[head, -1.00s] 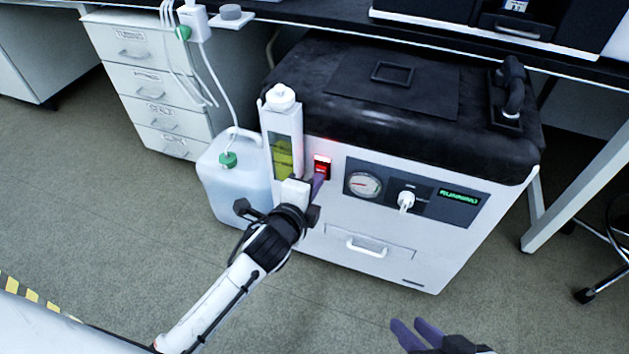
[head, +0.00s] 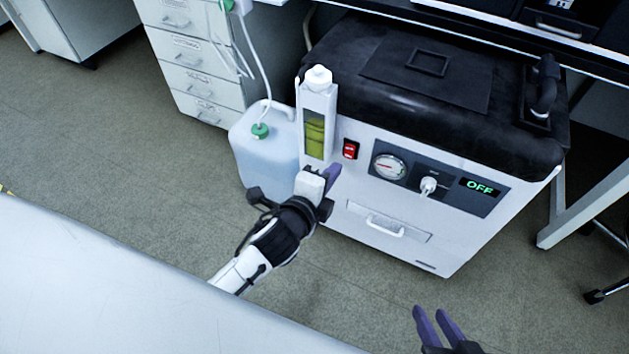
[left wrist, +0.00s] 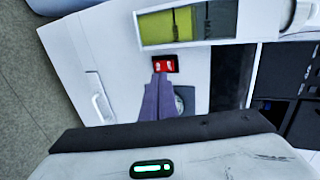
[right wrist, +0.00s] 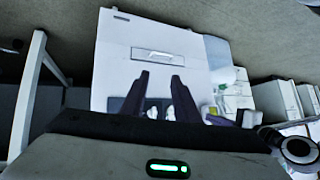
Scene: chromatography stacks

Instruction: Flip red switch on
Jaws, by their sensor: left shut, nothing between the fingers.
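The red rocker switch (head: 350,149) is in a black frame on the front of the white machine (head: 410,240). It is not lit, and the green display (head: 480,186) reads "OFF". My left gripper (head: 333,174) is shut and empty, just below and left of the switch, apart from it in the head view. In the left wrist view the closed purple fingertips (left wrist: 161,80) point at the switch (left wrist: 165,64), which shows just beyond them. My right gripper (head: 437,315) is open and empty at the lower right, its fingers (right wrist: 161,78) apart.
A gauge (head: 390,166) and a white knob (head: 428,186) sit right of the switch. A tall filter housing (head: 317,125) with yellow-green contents stands left of it. A plastic jug (head: 266,160) and a drawer unit (head: 195,65) are further left. The floor in front is clear.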

